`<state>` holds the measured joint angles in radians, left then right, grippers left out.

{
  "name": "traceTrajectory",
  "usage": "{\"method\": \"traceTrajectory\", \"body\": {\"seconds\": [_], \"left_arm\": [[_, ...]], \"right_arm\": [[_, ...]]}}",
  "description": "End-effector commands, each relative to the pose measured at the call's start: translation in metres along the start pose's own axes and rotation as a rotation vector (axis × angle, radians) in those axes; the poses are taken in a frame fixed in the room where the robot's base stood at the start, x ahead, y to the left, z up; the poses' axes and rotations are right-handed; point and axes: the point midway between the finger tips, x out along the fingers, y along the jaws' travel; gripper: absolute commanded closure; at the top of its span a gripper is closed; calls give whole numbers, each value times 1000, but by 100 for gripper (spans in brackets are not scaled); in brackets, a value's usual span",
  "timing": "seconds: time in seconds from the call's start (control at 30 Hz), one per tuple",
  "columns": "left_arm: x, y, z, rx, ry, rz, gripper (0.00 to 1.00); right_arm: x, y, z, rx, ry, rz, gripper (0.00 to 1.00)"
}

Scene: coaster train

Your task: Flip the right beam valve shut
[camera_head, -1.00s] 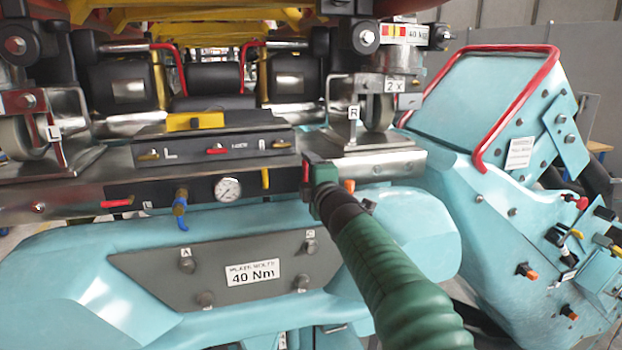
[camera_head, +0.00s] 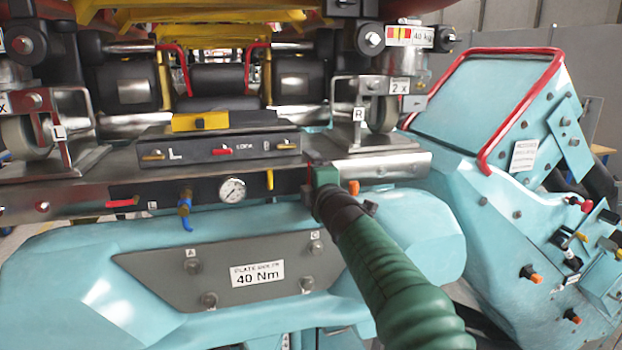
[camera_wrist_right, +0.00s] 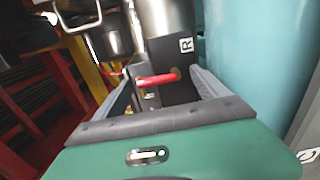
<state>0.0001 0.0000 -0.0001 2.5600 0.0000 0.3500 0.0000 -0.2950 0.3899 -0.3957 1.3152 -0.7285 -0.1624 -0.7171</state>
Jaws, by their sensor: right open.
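The right beam valve shows in the right wrist view as a red lever (camera_wrist_right: 156,80) on a dark block beside a white "R" label. The lever lies roughly crosswise in that view. My right gripper (camera_wrist_right: 162,82) is open, with one finger on each side of the lever; I cannot tell whether either finger touches it. In the head view my right gripper (camera_head: 318,180) is at the right end of the dark beam front (camera_head: 255,190) and hides the valve there. My left gripper is not in view.
A gauge (camera_head: 232,190), a blue-handled valve (camera_head: 184,208), a yellow lever (camera_head: 270,180) and a red lever (camera_head: 122,202) line the beam to the left. Above sits a block with small levers (camera_head: 220,148). A teal console with a red rail (camera_head: 520,52) stands at right.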

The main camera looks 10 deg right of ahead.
Motion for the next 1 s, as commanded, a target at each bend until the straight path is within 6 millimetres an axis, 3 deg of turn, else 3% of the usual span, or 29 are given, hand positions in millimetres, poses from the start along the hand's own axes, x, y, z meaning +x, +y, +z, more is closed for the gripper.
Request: {"method": "traceTrajectory", "body": {"seconds": [0.17,0.5,0.63,0.8,1.0], "left_arm": [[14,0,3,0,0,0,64],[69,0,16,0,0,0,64],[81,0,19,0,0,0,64],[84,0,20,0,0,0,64],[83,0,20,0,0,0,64]], "right_arm": [[-17,-3,0,1,0,3,17],[-113,-8,-1,2,2,4,17],[-143,-7,-2,0,2,1,17],[-163,-4,-2,-1,1,-3,17],[-165,-2,-3,-2,0,-4,17]]}}
